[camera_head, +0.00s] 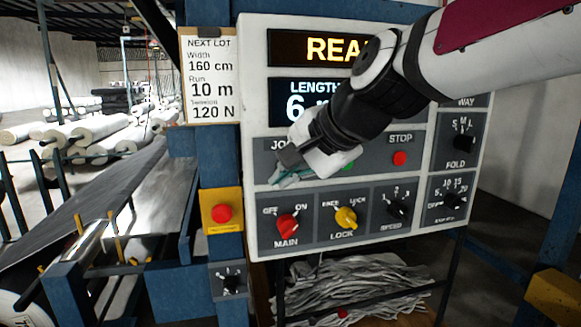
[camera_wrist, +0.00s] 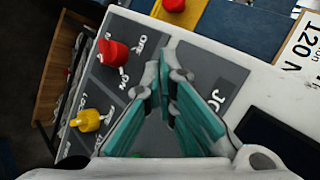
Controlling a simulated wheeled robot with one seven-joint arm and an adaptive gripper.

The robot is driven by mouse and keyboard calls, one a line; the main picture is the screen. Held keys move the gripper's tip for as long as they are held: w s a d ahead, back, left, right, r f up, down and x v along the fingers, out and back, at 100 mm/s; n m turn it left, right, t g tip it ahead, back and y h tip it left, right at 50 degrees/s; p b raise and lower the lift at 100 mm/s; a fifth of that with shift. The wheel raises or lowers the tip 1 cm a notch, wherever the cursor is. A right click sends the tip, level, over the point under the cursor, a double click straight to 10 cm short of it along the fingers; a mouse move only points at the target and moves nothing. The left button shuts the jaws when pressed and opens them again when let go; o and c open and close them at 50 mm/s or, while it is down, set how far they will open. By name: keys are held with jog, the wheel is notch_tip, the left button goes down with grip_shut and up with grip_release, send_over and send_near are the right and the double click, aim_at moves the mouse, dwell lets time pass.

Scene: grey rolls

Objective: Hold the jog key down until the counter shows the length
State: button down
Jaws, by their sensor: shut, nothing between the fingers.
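My gripper (camera_head: 284,177) is shut and empty, its teal fingers together at the JOG panel (camera_head: 268,146) on the left of the control board. In the wrist view the fingers (camera_wrist: 166,82) lie over the same panel, beside its partly covered JOG lettering. The jog key itself is hidden behind the fingers, so I cannot tell whether it is touched or pressed. The lot card (camera_head: 209,77) gives a run of 10 m, width 160 cm and 120 N.
A partly covered green button (camera_head: 348,167) and a red STOP button (camera_head: 400,158) sit right of my gripper. Below are the red MAIN knob (camera_head: 287,226), yellow LOCK knob (camera_head: 346,217) and SPEED knob (camera_head: 397,207). A red emergency button (camera_head: 222,213) stands left of the board.

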jog(key=s, duration=0.2)
jog(key=s+d+p, duration=0.1)
jog(key=s, duration=0.1)
jog(key=shift+d, duration=0.15)
jog(key=s+d+f+n+g+h, duration=0.1)
jog(key=s+d+f+n+h, duration=0.1)
jog(key=s+d+f, duration=0.2)
jog(key=s+d+f+n+g+h, duration=0.1)
jog(key=s+d+f+n+h, duration=0.1)
jog(key=s+d, duration=0.7)
jog(key=s+d+f+n+g+h, duration=0.1)
jog(key=s+d+f+n+h, duration=0.1)
jog(key=s+d+f, duration=0.4)
jog(key=shift+s+d+n, duration=0.5)
jog(key=shift+d+n, duration=0.1)
jog(key=shift+n, duration=0.3)
